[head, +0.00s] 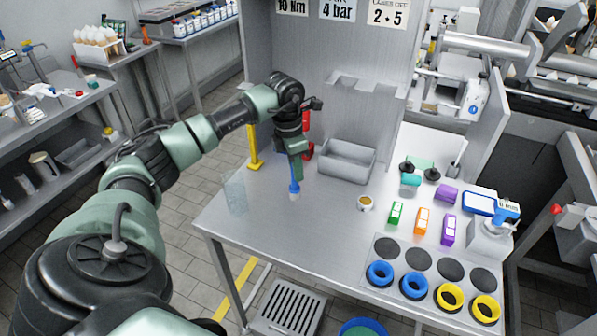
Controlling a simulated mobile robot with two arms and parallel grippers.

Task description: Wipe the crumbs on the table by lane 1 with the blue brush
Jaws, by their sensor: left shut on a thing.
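My left gripper (296,168) reaches over the table from the left, pointing down. It is shut on the blue brush (294,187), held upright with its pale bristle end down at or just above the table top (268,222); I cannot tell whether it touches. The gripper hides the brush's upper part. I cannot make out crumbs at this size, nor a label for lane 1. My right gripper is not in view.
A grey bin (347,160) stands right of the brush, with a yellow post (252,150) behind left. A translucent sheet (236,193) is at the left edge. A small cup (365,203), coloured blocks (422,221) and blue rings (379,273) stand to the right. Front left is clear.

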